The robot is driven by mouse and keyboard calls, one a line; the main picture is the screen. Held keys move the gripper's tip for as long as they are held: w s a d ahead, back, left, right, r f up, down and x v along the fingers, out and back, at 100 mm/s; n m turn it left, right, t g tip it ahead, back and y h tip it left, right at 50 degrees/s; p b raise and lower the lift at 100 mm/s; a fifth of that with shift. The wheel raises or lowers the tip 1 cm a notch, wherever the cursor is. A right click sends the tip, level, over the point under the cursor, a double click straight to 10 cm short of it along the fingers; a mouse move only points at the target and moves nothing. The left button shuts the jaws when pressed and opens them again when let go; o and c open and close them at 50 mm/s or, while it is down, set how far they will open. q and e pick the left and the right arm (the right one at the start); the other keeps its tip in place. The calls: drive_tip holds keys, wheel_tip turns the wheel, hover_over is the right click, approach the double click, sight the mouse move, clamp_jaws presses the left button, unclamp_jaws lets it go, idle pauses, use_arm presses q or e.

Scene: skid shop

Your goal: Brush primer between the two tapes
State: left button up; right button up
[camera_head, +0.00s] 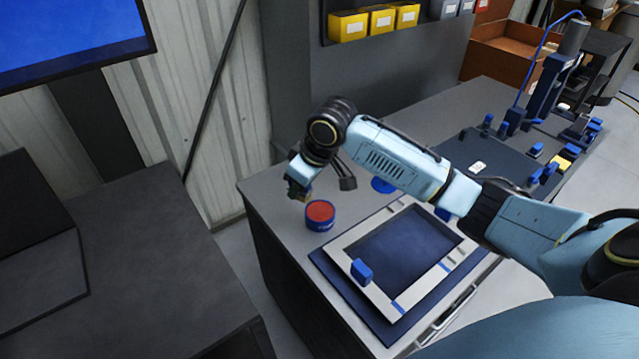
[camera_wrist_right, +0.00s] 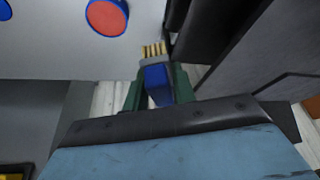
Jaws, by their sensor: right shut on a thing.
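My right gripper (camera_head: 298,188) is shut on a brush and holds it just up and left of the primer tin (camera_head: 320,214), above the bench's left end. In the right wrist view, the brush (camera_wrist_right: 156,76) has a blue body and tan bristles, between my gripper's green fingers (camera_wrist_right: 157,92). The blue tin with its red top also shows there (camera_wrist_right: 107,16), apart from the bristles. A pale rectangular frame (camera_head: 372,292) lies on a dark blue mat (camera_head: 328,268). A blue tape strip (camera_head: 399,307) and another blue mark (camera_head: 444,267) are on its near side. My left gripper is out of view.
A blue block (camera_head: 362,270) sits on the frame's left side. A round blue thing (camera_head: 383,185) lies behind the frame, partly beside my arm. Clamps, blocks and a stand (camera_head: 545,85) fill the bench's right part. A dark table (camera_head: 130,290) stands left across a gap.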

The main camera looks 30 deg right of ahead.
drive_tip(key=w+d+f+n, duration=0.2)
drive_tip(key=w+d+f, duration=0.1)
drive_tip(key=f, duration=0.1)
drive_tip(key=n+g+y+b, duration=0.1)
drive_tip(key=n, duration=0.2)
hover_over(315, 211)
drive_tip(key=d, duration=0.1)
wheel_tip(315, 211, down, 4)
drive_tip(key=shift+s+f+m+b, duration=0.3)
drive_tip(key=shift+s+f+b, duration=0.15)
drive_tip(key=shift+f+b, duration=0.4)
wheel_tip(315, 211, down, 4)
drive_tip(key=b, duration=0.4)
drive_tip(key=shift+f, duration=0.15)
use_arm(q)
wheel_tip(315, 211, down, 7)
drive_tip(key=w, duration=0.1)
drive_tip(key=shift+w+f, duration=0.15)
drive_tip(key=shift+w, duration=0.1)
use_arm(e)
drive_tip(key=shift+f, duration=0.45)
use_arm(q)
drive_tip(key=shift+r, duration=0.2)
use_arm(e)
drive_tip(key=shift+s+f, duration=0.1)
drive_tip(key=shift+f, duration=0.05)
